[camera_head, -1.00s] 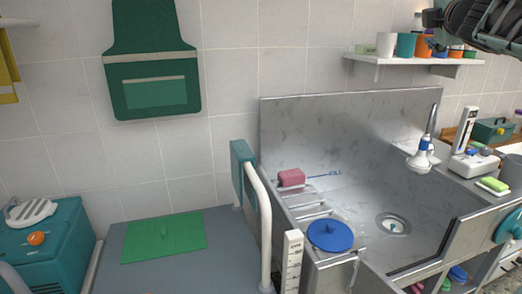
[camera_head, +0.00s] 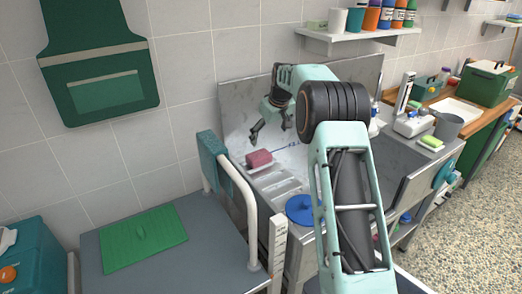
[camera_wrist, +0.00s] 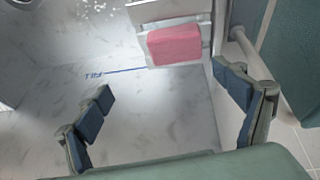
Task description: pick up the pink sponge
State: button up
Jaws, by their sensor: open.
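The pink sponge (camera_head: 258,159) is a small block at the left end of the metal tub, near its back wall. In the wrist view the pink sponge (camera_wrist: 174,45) lies on a pale ledge or tray, ahead of the fingers and between their lines, nearer the right one. My gripper (camera_head: 267,131) is above the tub, close to the sponge and a little above it in the head view. In the wrist view my gripper (camera_wrist: 168,90) has its two fingers wide apart with nothing between them. The sponge is not touched.
The tub (camera_head: 235,100) has a high back wall. A white rail with a teal pad (camera_head: 207,150) stands just left of the sponge. A blue round lid (camera_head: 302,209) lies in front. A grey table with a green mat (camera_head: 143,238) is at left. My arm hides much of the tub.

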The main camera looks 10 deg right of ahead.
aim_at(259, 154)
jog(key=shift+g+y, duration=0.4)
jog(key=shift+y, duration=0.1)
jog(key=a+f, duration=0.1)
jog(key=f, duration=0.1)
jog(key=a+f, duration=0.1)
jog(key=f, duration=0.1)
jog(key=w+a+f, duration=0.1)
jog(key=f, duration=0.1)
jog(key=shift+f+p, duration=0.1)
jog(key=shift+p, duration=0.25)
jog(key=shift+w+p+x, duration=0.1)
jog(key=shift+p+x, duration=0.25)
jog(key=shift+x, duration=1.05)
jog(key=shift+w+p+x, duration=0.15)
jog(key=shift+p+x, duration=0.15)
jog(key=shift+x, duration=1.1)
jog(key=shift+d, duration=0.25)
jog(key=c, duration=1)
